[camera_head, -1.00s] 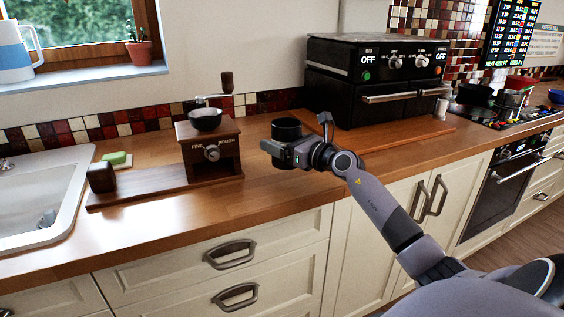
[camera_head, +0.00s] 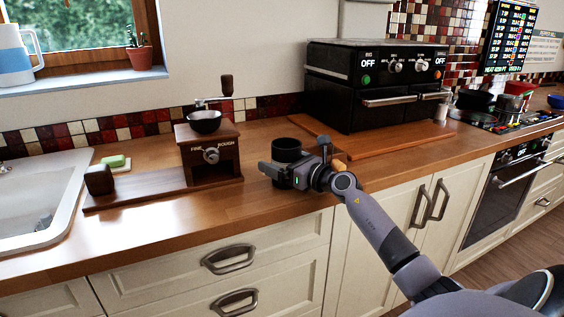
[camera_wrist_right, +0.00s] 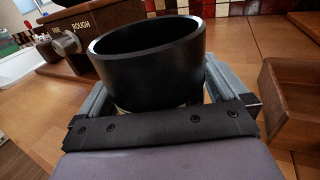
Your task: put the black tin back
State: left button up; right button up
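The black tin (camera_head: 287,151) is a round, open-topped, upright cup. It sits between the fingers of my right gripper (camera_head: 277,172), near the front of the wooden counter, right of the coffee grinder (camera_head: 209,152). In the right wrist view the tin (camera_wrist_right: 150,65) fills the space between the two fingers of the right gripper (camera_wrist_right: 158,92), which look closed against its sides. Its lower part is hidden behind the gripper, so I cannot tell whether its base touches the counter. My left gripper is not in view.
A wooden board (camera_head: 385,147) lies right of the tin, with a black oven (camera_head: 375,85) at the back. The grinder's wooden base (camera_head: 135,190) extends left toward a green sponge (camera_head: 113,161) and the sink (camera_head: 40,205). Bare counter (camera_head: 245,200) lies left of the gripper.

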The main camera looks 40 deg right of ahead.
jog(key=shift+r, duration=0.1)
jog(key=shift+r, duration=0.2)
jog(key=shift+s+f, duration=0.2)
jog(key=shift+s, duration=0.15)
jog(key=s, duration=0.7)
jog(key=s+d, duration=0.1)
jog(key=s, duration=0.2)
jog(key=shift+s, duration=0.65)
